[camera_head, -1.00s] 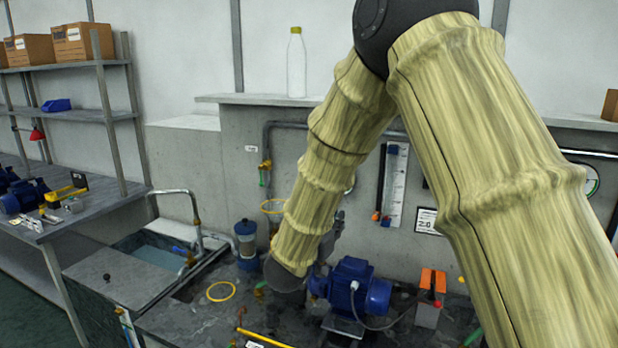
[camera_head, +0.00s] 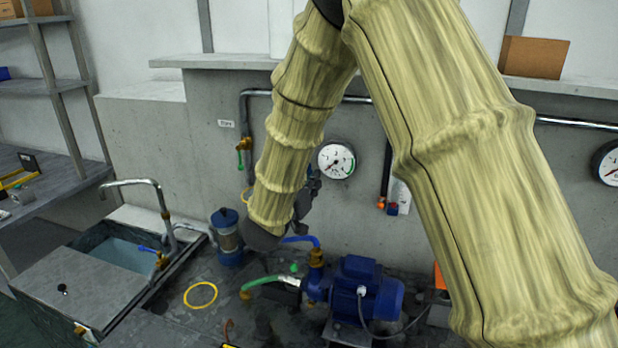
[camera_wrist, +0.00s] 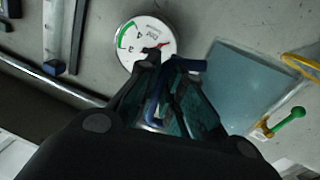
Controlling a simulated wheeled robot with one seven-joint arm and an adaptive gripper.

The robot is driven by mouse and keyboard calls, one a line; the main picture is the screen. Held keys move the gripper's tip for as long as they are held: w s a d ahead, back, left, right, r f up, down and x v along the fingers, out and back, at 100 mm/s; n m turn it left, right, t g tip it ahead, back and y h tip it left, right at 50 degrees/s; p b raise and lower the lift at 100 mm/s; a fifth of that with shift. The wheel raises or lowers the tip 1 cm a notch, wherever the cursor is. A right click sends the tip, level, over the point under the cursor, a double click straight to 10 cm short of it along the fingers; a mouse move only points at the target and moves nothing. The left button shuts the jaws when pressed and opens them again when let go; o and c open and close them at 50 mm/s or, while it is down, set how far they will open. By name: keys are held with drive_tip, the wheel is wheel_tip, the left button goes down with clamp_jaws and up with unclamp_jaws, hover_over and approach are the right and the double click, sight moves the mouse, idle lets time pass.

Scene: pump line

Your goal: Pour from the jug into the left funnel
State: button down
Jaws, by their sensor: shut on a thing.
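My gripper (camera_wrist: 165,100) points at the concrete wall in the wrist view, near a round gauge. It is shut on a dark blue thing (camera_wrist: 187,65), mostly hidden between its dark fingers; I cannot tell whether this is part of the jug. A pale blue-grey panel-like shape (camera_wrist: 240,85) lies just to the right of the fingers; I cannot tell what it is. In the head view my gripper (camera_head: 306,200) is mostly hidden behind my arm, in front of the wall. No jug or funnel can be made out clearly.
A clear blue-capped cylinder (camera_head: 228,240), a yellow ring (camera_head: 200,296) and a sink (camera_head: 115,252) lie further left. A gauge (camera_head: 336,161) hangs on the wall.

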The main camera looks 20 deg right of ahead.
drive_tip(key=shift+w+f+n, duration=0.3)
drive_tip(key=shift+f, duration=0.6)
drive_tip(key=f, duration=0.1)
drive_tip(key=n, duration=0.1)
drive_tip(key=f, duration=0.1)
drive_tip(key=shift+s+d+f, duration=0.25)
drive_tip(key=shift+s+f, duration=0.05)
drive_tip(key=shift+s, duration=0.1)
drive_tip(key=shift+n, duration=0.3)
drive_tip(key=shift+s+f, duration=0.1)
drive_tip(key=shift+f, duration=0.2)
drive_tip(key=shift+r+n+p, duration=1.2)
drive_tip(key=shift+p, duration=0.95)
drive_tip(key=shift+r+p, duration=0.25)
drive_tip(key=shift+p, duration=0.15)
